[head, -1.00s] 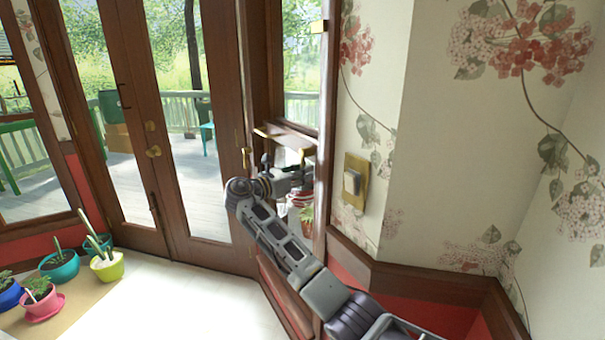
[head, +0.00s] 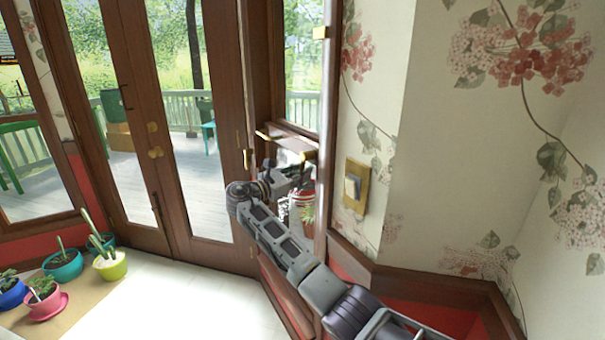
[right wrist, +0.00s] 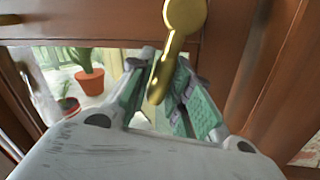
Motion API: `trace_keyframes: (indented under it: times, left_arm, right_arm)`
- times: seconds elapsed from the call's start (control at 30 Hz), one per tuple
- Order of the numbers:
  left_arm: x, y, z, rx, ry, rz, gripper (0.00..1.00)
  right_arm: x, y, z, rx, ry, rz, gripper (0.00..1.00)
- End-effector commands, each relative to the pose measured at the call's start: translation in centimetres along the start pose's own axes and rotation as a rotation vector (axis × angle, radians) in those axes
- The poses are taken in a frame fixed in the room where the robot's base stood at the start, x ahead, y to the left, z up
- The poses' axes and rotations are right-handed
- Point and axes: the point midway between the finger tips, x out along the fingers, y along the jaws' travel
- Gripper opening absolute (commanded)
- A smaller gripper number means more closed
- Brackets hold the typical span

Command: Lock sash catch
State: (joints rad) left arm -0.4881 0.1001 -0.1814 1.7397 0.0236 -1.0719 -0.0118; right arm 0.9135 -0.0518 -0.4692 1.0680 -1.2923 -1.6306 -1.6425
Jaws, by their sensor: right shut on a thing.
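The sash catch (right wrist: 184,16) shows in the right wrist view as a brass disc with a lever, mounted on a brown wooden sash rail (right wrist: 100,30). The lever hangs down at a slant between the fingers of my right gripper (right wrist: 160,88), which is shut on it. In the head view my right gripper (head: 287,178) is at the narrow window (head: 300,65), just below its middle rail. The catch cannot be made out clearly there. My left gripper is not in view.
Brown double doors (head: 165,120) stand left of the window. A brass wall switch (head: 355,186) is on the floral wall at right. Potted plants (head: 62,266) stand on the floor at lower left. A terracotta pot (right wrist: 89,80) shows through the glass.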

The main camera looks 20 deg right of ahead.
Motion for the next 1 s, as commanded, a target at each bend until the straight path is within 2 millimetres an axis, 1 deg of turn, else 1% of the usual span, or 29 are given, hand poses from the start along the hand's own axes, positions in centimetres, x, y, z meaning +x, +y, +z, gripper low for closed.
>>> trace_keyframes:
  times: [0.17, 0.5, 0.8, 1.0]
  left_arm:
    - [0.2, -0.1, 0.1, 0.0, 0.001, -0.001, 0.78]
    - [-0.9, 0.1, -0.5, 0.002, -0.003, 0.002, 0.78]
    - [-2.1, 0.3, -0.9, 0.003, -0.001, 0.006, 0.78]
    - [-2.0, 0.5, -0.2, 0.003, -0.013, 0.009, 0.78]
  right_arm:
    - [0.1, 0.7, -0.1, 0.102, -0.02, 0.0, 0.0]
    - [0.3, 1.7, 0.1, 0.267, -0.053, 0.0, 0.0]
    - [0.3, 2.0, 0.2, 0.328, -0.064, 0.0, 0.0]
    - [0.3, 2.0, 0.2, 0.333, -0.065, 0.0, 0.0]
